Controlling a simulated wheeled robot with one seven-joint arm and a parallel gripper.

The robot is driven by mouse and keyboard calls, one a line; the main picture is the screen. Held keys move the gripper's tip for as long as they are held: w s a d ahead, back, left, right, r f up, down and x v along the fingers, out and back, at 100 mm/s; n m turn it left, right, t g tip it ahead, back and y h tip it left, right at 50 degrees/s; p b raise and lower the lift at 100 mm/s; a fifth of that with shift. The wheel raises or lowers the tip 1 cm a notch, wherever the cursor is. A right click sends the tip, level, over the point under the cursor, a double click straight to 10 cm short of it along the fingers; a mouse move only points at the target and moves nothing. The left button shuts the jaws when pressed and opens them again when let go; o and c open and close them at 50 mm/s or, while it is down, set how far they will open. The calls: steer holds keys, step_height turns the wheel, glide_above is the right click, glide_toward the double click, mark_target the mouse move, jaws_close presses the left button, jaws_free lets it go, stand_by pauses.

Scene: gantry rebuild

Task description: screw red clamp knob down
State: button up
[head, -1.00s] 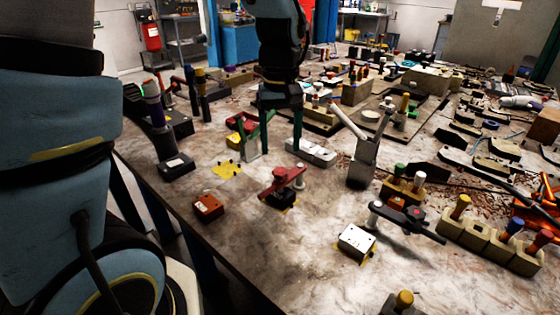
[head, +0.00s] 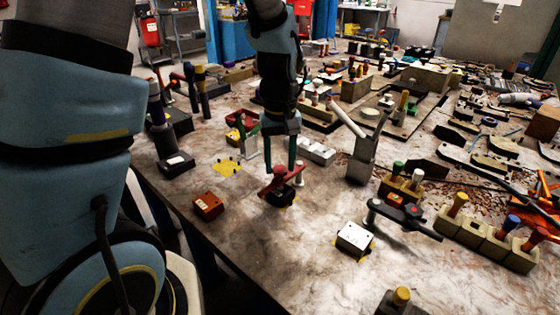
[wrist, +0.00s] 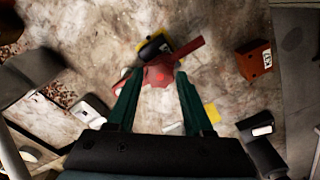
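The red clamp (head: 283,180) stands on the bench with a dark block under it and a pale post beside it. In the wrist view its red knob (wrist: 158,75) sits between my two green fingertips, with a red arm reaching to the upper right. My gripper (head: 280,166) points down over the clamp in the head view. It also shows in the wrist view (wrist: 157,78), where its fingers are spread to either side of the knob. I cannot tell whether they touch it. The knob's underside is hidden.
An orange-red block (head: 208,206) lies to the left and a white-topped block (head: 354,239) to the right. A dark clamp (head: 405,214) and a grey upright holder (head: 362,160) stand further right. Bare bench lies in front of the red clamp.

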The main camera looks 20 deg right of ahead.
mark_target(280, 169)
jaws_close()
steer(key=shift+m, duration=2.2)
steer(key=shift+o, duration=2.3)
jaws_free()
step_height(280, 169, up, 11)
steer(key=b, duration=0.1)
steer(key=shift+b, duration=0.4)
